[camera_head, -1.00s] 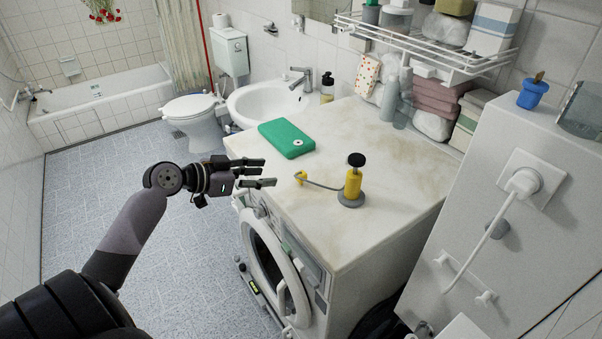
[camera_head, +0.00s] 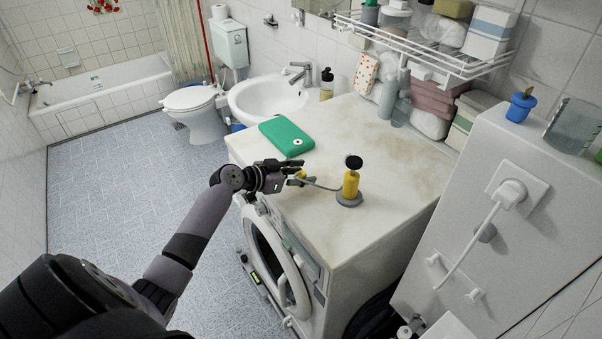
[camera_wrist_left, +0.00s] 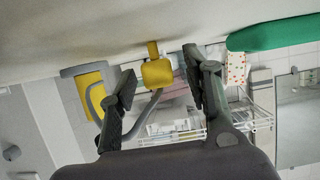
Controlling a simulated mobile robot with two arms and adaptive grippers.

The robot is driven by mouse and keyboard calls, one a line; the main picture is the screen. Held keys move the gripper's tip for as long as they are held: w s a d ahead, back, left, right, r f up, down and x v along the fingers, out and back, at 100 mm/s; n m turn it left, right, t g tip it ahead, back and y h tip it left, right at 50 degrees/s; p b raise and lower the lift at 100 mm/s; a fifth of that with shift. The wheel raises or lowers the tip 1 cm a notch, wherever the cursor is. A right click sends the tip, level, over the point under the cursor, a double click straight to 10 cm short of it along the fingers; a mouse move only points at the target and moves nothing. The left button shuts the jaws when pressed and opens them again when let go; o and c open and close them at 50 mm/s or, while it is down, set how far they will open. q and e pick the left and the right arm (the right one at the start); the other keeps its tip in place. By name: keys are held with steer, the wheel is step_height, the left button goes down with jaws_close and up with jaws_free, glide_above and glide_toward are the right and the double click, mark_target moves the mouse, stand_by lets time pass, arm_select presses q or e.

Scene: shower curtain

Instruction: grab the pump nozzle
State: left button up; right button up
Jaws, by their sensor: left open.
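A small yellow pump with a black round top (camera_head: 352,184) stands on a grey base on the washing machine's top. A thin grey hose runs left from it to the yellow nozzle (camera_head: 299,176). My left gripper (camera_head: 294,171) is open at the nozzle, over the left edge of the top. In the left wrist view the yellow nozzle (camera_wrist_left: 157,73) lies between the two open dark fingers (camera_wrist_left: 160,85), nearer their tips, with no clear grip on it. The yellow pump body (camera_wrist_left: 90,93) is behind the left finger there. My right gripper is not in view.
A green case (camera_head: 286,138) lies on the washing machine top (camera_head: 385,222), just behind my left gripper. A sink (camera_head: 268,98) with a soap bottle is farther back. The top is clear right of the pump.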

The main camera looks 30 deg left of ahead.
arm_select(q)
steer(key=c, duration=0.9)
steer(key=shift+c, duration=0.2)
